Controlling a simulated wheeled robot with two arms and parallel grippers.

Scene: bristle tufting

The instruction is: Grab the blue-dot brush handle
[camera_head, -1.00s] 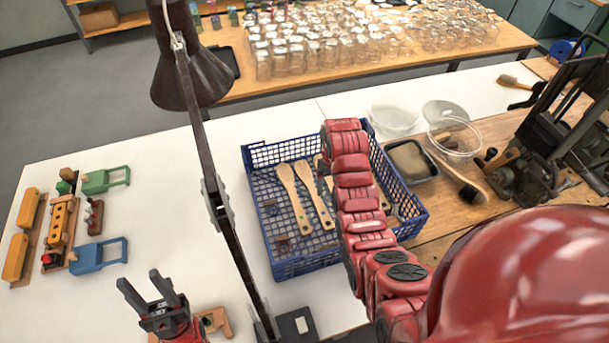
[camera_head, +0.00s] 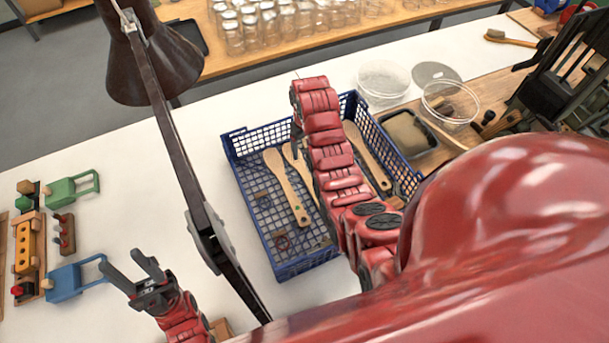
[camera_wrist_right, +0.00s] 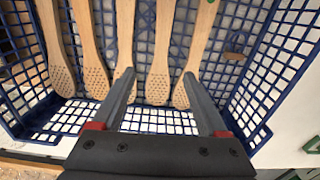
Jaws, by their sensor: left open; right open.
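The blue mesh crate (camera_head: 233,143) holds several pale wooden brush handles with perforated heads. One handle (camera_head: 288,188) at the crate's left has a green dot, also at the top in the right wrist view (camera_wrist_right: 203,40). Other handles (camera_head: 366,157) lie partly behind my right arm. No blue dot shows. In the right wrist view my right gripper (camera_wrist_right: 160,76) is open and points down into the crate. One handle (camera_wrist_right: 160,45) runs between its fingers, and its left finger overlaps another handle (camera_wrist_right: 125,40). My left gripper (camera_head: 128,262) is open and empty above the table, left of the crate.
A dark lamp (camera_head: 150,60) and its arm stand left of the crate. Blue (camera_head: 66,283) and green (camera_head: 62,192) blocks lie at the left. A dark tray (camera_head: 408,132) and clear tubs (camera_head: 383,80) stand right of the crate. White table between lamp and blocks is clear.

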